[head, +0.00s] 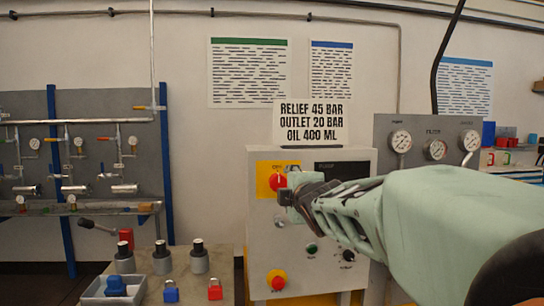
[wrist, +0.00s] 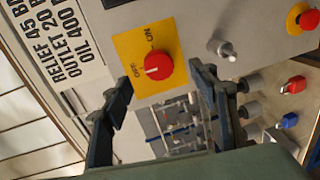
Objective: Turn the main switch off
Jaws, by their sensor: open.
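The main switch is a red rotary knob (head: 277,182) on a yellow plate (head: 263,188), high on the grey control cabinet. In the wrist view the knob (wrist: 160,65) shows whole, with small lettering on the plate that looks like ON and OFF. A pale mark on the knob points towards the OFF lettering. My gripper (head: 291,196) is open in front of the cabinet, just right of and below the knob. In the wrist view its two fingers (wrist: 160,78) stand apart with the knob seen between and beyond them. Contact cannot be told.
A sign (head: 311,123) stands on the cabinet (head: 262,240). A gauge panel (head: 427,130) is at right. A bench at left holds a grey tray (head: 112,292) and red and blue padlocks (head: 215,291).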

